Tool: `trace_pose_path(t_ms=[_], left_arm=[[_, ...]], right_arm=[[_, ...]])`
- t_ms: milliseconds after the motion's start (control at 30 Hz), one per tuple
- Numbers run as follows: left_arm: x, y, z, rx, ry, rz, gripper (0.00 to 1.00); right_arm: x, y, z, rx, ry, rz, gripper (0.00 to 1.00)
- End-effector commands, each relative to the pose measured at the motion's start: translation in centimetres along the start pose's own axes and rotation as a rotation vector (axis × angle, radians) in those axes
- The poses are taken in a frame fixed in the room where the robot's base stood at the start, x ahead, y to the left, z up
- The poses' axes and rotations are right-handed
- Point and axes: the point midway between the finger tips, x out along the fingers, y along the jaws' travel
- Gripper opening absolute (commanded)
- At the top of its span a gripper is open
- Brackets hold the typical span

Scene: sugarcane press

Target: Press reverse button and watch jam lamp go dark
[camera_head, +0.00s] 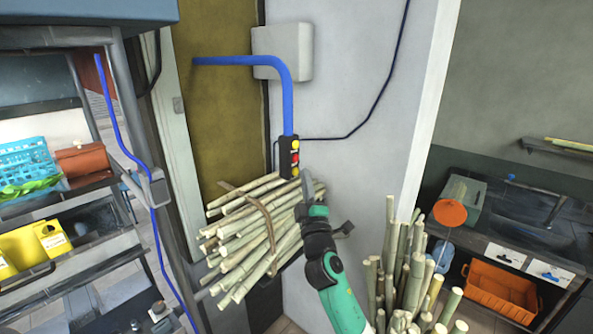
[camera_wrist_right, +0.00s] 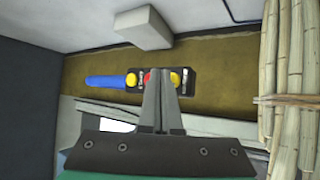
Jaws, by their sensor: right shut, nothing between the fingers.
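A black button box (camera_head: 284,158) hangs at the lower end of a bent blue pipe (camera_head: 287,105). It carries a yellow button at the top, a red one in the middle and a yellow one at the bottom. In the right wrist view the box (camera_wrist_right: 190,82) lies sideways, partly hidden behind my fingers. My right gripper (camera_head: 306,177) is shut and empty, just below the box; in the right wrist view its fingertips (camera_wrist_right: 160,70) overlap the box between the red and end yellow buttons. I cannot tell whether they touch. No separate jam lamp is identifiable. My left gripper is not visible.
A tied cane bundle (camera_head: 240,232) lies close below the box. Upright canes (camera_head: 402,275) stand to the right of my arm. A grey wall box (camera_head: 292,50) is behind the pipe. A shelf rack stands at left; an orange crate (camera_head: 500,290) is at lower right.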

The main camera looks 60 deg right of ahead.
Motion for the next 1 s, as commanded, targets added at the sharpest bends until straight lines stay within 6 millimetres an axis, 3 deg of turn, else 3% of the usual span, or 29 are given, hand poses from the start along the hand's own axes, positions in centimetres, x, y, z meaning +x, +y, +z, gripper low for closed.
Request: trace_pose_path(t_ms=[267, 633, 1000], left_arm=[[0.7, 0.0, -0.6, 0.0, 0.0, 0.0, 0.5], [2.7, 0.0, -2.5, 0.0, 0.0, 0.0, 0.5], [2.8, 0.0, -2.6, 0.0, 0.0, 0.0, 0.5]], right_arm=[[-0.4, 0.5, 0.4, -0.001, -0.001, -0.002, 0.0], [-3.0, 2.4, 2.2, 0.0, -0.002, -0.001, 0.0], [-3.5, 2.5, 2.6, 0.0, -0.001, 0.0, 0.0]])
